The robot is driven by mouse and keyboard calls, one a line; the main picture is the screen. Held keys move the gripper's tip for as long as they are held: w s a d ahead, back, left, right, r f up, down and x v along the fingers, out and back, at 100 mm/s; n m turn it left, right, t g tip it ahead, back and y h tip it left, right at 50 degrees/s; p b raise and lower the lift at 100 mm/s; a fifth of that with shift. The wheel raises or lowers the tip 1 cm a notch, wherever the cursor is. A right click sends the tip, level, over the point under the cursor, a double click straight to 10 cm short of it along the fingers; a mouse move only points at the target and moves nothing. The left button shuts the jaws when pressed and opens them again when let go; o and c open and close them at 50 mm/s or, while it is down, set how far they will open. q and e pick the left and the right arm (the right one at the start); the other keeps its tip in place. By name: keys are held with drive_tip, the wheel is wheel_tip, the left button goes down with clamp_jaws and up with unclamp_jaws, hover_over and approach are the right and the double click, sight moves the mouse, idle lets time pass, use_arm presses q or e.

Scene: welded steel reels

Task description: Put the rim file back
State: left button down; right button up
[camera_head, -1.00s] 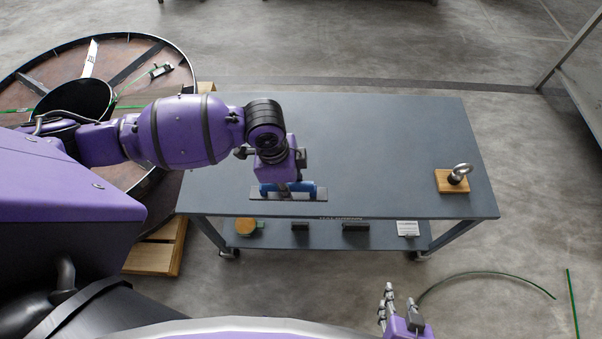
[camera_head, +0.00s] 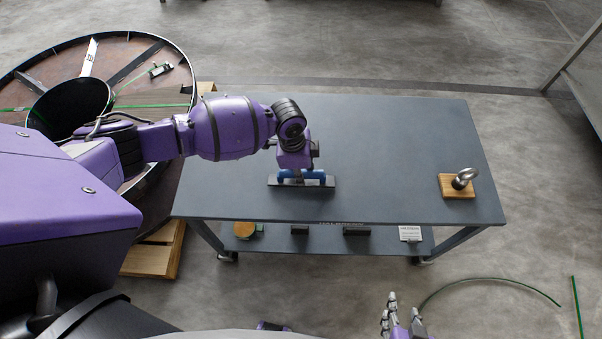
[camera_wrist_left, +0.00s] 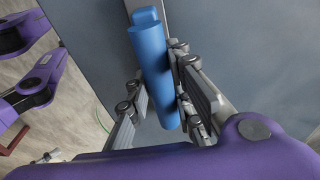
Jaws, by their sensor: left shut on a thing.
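The rim file, with a blue handle and a flat grey body (camera_head: 301,183), is over the front middle part of the grey table top (camera_head: 400,150). I cannot tell whether it touches the table. My left gripper (camera_head: 297,172) is shut on its handle, partly hiding it. In the left wrist view the blue handle (camera_wrist_left: 150,52) lies lengthwise between the fingers of my left gripper (camera_wrist_left: 158,95). My right gripper (camera_head: 391,314) is at the bottom of the head view, away from the table. Its opening is unclear.
A wooden block with a metal eye ring (camera_head: 458,184) stands at the table's right. The lower shelf (camera_head: 275,243) holds several small items. A large steel reel (camera_head: 66,62) is on the left. The table's middle and right are otherwise clear.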

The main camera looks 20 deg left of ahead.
use_arm(q)
drive_tip(key=shift+w+f, duration=0.1)
drive_tip(key=shift+f, duration=0.2)
drive_tip(key=shift+f, duration=0.2)
drive_tip(key=c, duration=1.6)
unclamp_jaws()
drive_tip(key=shift+o, duration=0.2)
